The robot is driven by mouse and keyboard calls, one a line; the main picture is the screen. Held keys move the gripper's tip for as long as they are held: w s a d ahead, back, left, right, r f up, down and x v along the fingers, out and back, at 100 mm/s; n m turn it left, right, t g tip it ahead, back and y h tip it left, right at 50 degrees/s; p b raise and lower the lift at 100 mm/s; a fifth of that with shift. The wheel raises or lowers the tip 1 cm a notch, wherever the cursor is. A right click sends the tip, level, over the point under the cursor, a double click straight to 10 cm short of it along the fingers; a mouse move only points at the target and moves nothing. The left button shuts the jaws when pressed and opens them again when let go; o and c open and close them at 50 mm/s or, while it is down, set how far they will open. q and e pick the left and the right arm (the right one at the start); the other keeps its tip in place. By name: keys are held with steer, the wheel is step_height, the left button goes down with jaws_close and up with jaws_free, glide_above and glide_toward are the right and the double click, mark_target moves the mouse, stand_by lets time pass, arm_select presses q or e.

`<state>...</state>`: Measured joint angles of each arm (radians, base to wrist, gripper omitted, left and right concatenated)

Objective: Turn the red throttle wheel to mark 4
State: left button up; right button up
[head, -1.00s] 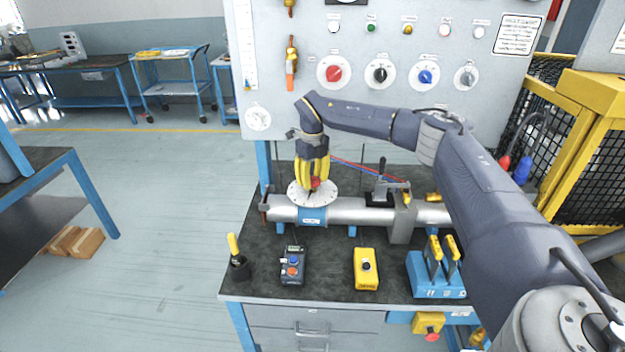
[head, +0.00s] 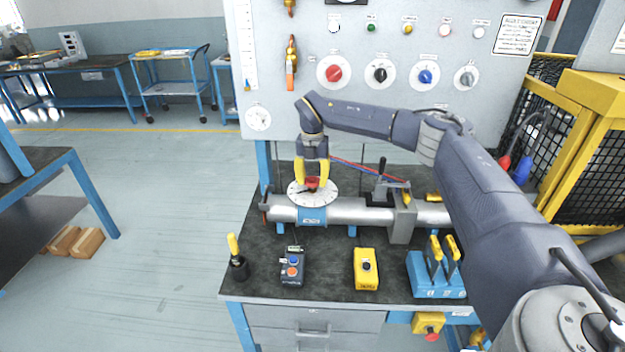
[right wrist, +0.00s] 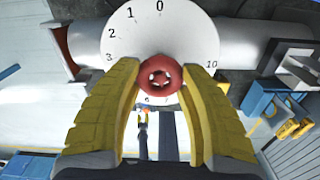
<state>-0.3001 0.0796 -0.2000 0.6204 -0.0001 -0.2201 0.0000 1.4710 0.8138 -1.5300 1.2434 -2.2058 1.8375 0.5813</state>
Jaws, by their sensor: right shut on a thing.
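The red throttle wheel (head: 312,183) sits at the centre of a white numbered dial (head: 297,196) on top of the grey pipe. In the right wrist view the red wheel (right wrist: 160,77) lies between the two yellow fingers of my right gripper (right wrist: 165,75), which is shut on it from both sides. The dial (right wrist: 180,30) shows the marks 0, 1, 2, 3 and 10, with others partly hidden by the fingers. No pointer on the wheel can be made out. In the head view my right gripper (head: 312,180) points down onto the wheel. My left gripper is not in view.
The grey pipe (head: 350,211) runs across the bench, with a black-handled clamp (head: 381,180) to the right. A control box (head: 292,268), a yellow button box (head: 366,270) and a blue lever box (head: 436,275) stand in front. A grey panel with knobs rises behind.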

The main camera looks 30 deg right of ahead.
mark_target(312, 179)
steer(key=shift+m, duration=0.8)
steer(key=o, duration=1.3)
step_height(312, 179, up, 12)
